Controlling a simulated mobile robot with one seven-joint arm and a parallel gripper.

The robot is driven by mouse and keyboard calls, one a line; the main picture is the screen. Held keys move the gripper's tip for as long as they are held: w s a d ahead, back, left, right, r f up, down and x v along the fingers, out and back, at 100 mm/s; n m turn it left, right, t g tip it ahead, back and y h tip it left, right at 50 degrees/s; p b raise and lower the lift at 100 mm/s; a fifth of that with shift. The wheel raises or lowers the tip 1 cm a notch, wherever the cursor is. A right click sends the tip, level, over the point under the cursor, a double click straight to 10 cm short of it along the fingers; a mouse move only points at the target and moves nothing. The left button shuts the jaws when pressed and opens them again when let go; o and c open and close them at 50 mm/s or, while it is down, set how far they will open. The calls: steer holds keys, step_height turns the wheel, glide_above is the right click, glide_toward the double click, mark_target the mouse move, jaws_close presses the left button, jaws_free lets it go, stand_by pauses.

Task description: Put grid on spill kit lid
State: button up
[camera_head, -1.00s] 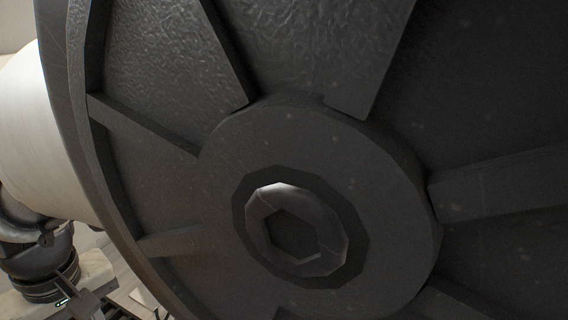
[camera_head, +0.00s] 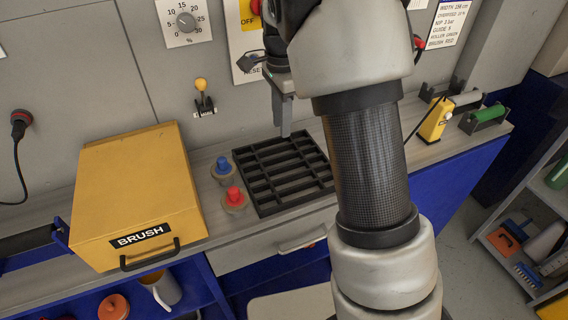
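A black rectangular grid (camera_head: 262,186) with open slots lies flat on the grey counter, right of the yellow box. My gripper (camera_head: 285,130) points down over the back edge of the grid. One grey finger shows, its tip close to that edge. I cannot tell whether it touches the grid, and nothing is visibly held. The gap between the fingers is hidden, so open or shut does not show. I cannot make out a spill kit lid in this view.
A yellow box marked BRUSH (camera_head: 135,190) stands left of the grid. A blue knob (camera_head: 223,165) and a red knob (camera_head: 234,195) sit between them. A yellow device (camera_head: 435,118) and a green roller (camera_head: 487,114) are at the right. A shelf (camera_head: 520,262) stands lower right.

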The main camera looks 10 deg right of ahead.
glide_above(286, 165)
steer(key=a, duration=0.1)
steer(key=f, duration=0.6)
steer(key=f+b, duration=0.1)
steer(key=f, duration=0.2)
steer(key=shift+w, duration=0.35)
steer(key=f, duration=0.3)
steer(key=d+f, duration=0.1)
steer(key=shift+s+f, duration=0.35)
steer(key=shift+f, duration=0.3)
steer(key=shift+c, duration=0.4)
jaws_close()
steer(key=shift+r, duration=0.1)
